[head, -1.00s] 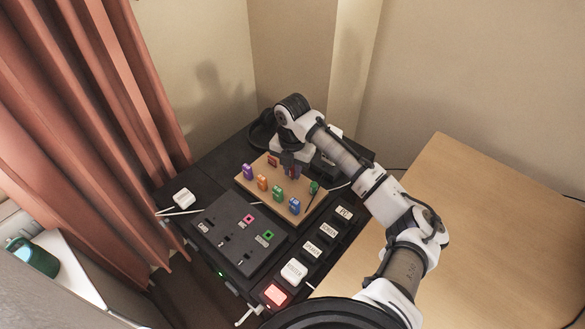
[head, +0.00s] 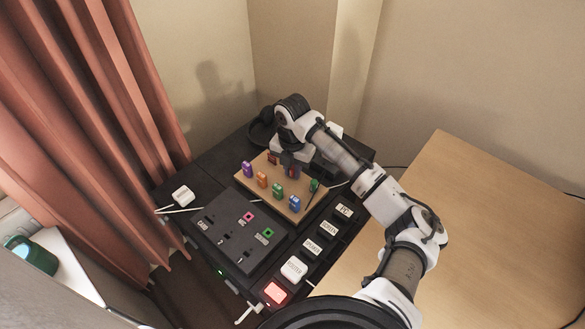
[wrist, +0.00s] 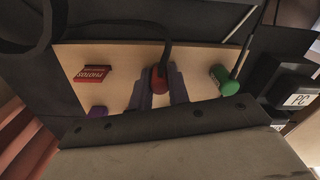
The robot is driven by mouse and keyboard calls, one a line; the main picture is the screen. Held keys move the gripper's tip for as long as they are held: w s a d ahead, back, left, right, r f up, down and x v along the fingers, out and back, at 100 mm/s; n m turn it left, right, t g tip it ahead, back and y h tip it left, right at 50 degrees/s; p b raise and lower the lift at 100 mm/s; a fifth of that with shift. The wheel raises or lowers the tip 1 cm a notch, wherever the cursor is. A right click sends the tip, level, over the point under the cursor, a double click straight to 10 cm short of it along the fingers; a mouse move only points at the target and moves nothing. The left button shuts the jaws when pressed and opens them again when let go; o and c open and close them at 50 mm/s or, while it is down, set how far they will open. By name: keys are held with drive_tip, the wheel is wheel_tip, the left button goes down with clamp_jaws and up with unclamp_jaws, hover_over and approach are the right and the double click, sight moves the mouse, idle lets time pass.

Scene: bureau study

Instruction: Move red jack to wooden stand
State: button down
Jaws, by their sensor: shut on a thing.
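The red jack (wrist: 159,80) shows in the wrist view between the two grey fingers of my gripper (wrist: 159,92), which is shut on it. A dark cable runs from the jack toward the top of that view. The wooden stand (wrist: 205,57) lies below the jack; I cannot tell whether the jack touches it. In the head view my gripper (head: 291,169) is over the back part of the wooden stand (head: 268,199), and the jack is mostly hidden there by my wrist.
A green jack (wrist: 222,80) is right of my gripper, and a red PHOTOS piece (wrist: 92,75) is left. A black socket panel (head: 222,249) and labelled blocks (head: 313,247) are nearer.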

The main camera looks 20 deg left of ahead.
drive_tip(key=c, duration=1.3)
unclamp_jaws()
drive_tip(key=shift+o, duration=0.2)
drive_tip(key=shift+r, duration=0.1)
wheel_tip(320, 180, up, 14)
drive_tip(key=b, duration=0.1)
drive_tip(key=shift+f, duration=0.2)
